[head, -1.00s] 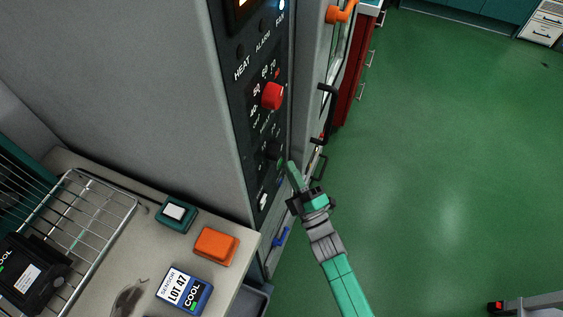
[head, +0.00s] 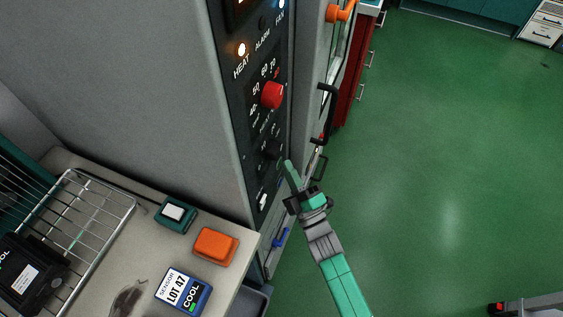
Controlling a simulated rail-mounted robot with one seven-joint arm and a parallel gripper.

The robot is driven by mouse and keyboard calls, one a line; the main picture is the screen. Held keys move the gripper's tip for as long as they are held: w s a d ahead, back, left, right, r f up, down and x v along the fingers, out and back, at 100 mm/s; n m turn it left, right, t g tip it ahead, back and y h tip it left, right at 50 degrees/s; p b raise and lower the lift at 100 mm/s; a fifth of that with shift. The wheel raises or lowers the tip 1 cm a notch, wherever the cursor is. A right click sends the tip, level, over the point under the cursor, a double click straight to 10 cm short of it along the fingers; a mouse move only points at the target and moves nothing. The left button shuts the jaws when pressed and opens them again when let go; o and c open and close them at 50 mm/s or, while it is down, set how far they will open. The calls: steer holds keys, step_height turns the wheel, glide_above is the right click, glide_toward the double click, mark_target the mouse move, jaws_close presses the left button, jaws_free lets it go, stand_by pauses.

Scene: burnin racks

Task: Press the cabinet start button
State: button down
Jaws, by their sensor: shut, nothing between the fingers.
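The cabinet's dark control panel (head: 247,131) runs down the narrow face at centre. It carries a red dial knob (head: 272,95), a black knob (head: 271,149) lower down and a small white switch (head: 263,201) near the bottom. The HEAT lamp (head: 241,49) glows amber at the top. My gripper (head: 288,165) is shut and empty, with its fingertips close to the panel's right edge beside the black knob. I cannot tell whether the tips touch the panel. I cannot make out a start button; it may be hidden behind the fingers.
A bench (head: 110,217) at lower left holds a wire rack (head: 128,203), a teal block (head: 176,213), an orange block (head: 215,245) and a blue LOT 47 sensor box (head: 183,291). A black door handle (head: 328,105) juts out right of the panel. Green floor (head: 440,170) is open at right.

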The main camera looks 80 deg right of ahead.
steer(key=shift+s+a, duration=0.2)
steer(key=shift+s, duration=0.55)
steer(key=s, duration=0.2)
steer(key=s+a+p, duration=0.1)
steer(key=s, duration=0.2)
stand_by(0.8)
